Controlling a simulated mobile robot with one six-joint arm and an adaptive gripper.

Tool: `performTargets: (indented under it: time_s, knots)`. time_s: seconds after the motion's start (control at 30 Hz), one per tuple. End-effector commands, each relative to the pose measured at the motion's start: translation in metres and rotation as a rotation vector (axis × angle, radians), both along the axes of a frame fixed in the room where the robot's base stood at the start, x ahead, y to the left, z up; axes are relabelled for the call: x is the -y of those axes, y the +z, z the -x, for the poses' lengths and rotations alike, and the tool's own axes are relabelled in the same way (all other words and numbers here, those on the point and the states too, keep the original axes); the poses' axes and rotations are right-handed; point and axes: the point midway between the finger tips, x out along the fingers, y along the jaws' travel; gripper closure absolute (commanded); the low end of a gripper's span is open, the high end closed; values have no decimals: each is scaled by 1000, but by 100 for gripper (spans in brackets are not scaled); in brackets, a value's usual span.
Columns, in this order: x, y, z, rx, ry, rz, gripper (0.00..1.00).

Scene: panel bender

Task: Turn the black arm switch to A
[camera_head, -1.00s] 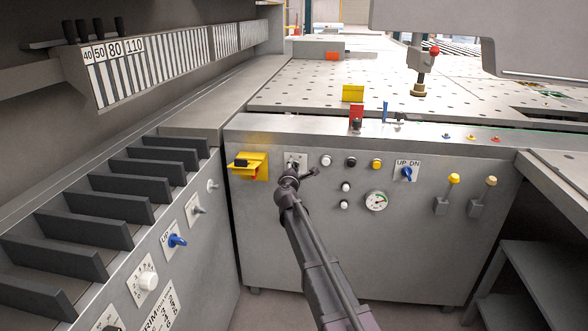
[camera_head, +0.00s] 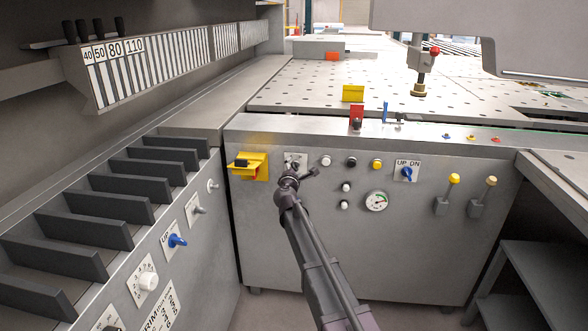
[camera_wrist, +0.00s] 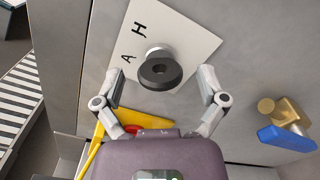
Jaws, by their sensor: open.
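The black arm switch (camera_wrist: 160,70) shows in the wrist view as a round black knob on a short pale stem. It sits on a white plate (camera_wrist: 185,35) lettered A and H, with both letters on its left side. Which letter the knob points to is not clear. My gripper (camera_wrist: 163,86) is open, with one finger on each side of the knob and visible gaps to both. I cannot tell whether the tips reach past its face. In the head view my gripper (camera_head: 291,172) is in front of the switch plate (camera_head: 298,157) and hides most of it.
A yellow switch block (camera_head: 250,165) is close on the left; its yellow part (camera_wrist: 150,118) shows below the knob in the wrist view. A blue-and-brass piece (camera_wrist: 285,130) is at the wrist view's right. Buttons and a gauge (camera_head: 376,201) lie right on the panel.

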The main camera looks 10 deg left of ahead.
Motion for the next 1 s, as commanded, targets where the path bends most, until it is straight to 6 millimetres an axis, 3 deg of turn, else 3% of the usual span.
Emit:
performTargets:
  time_s: [0.27, 0.7, 1.0]
  knots:
    - [0, 0, 29, 0, 1, 0, 9]
    - [-2, 0, 97, -1, 1, 1, 9]
    - [-4, 0, 116, 0, 0, 1, 9]
